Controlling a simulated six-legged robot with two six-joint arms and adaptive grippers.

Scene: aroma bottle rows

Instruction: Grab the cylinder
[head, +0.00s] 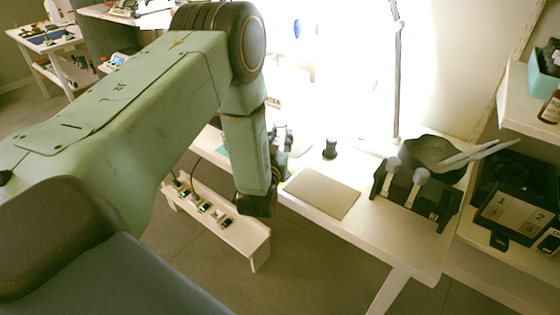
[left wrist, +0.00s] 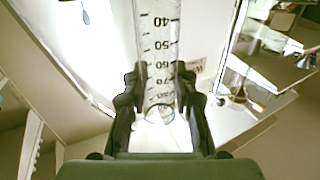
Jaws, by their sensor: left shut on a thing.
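A clear graduated cylinder (left wrist: 160,40) with black scale marks and numbers stands out in the left wrist view. My left gripper (left wrist: 159,82) is shut on it, with one dark finger on each side of the tube. The upper end of the cylinder runs out of the top of that view. In the head view my left gripper (head: 281,139) shows partly behind my own arm, above the white table (head: 385,232). The cylinder cannot be made out there against the bright glare. My right gripper is not in view.
A dark-capped bottle (head: 330,147) and a flat beige board (head: 321,194) are on the table. A black rack (head: 441,208) with light-topped tools and a dark bowl (head: 436,151) are at its right. A low white rack (head: 240,233) holds several small items. A numbered box (head: 515,213) is farther right.

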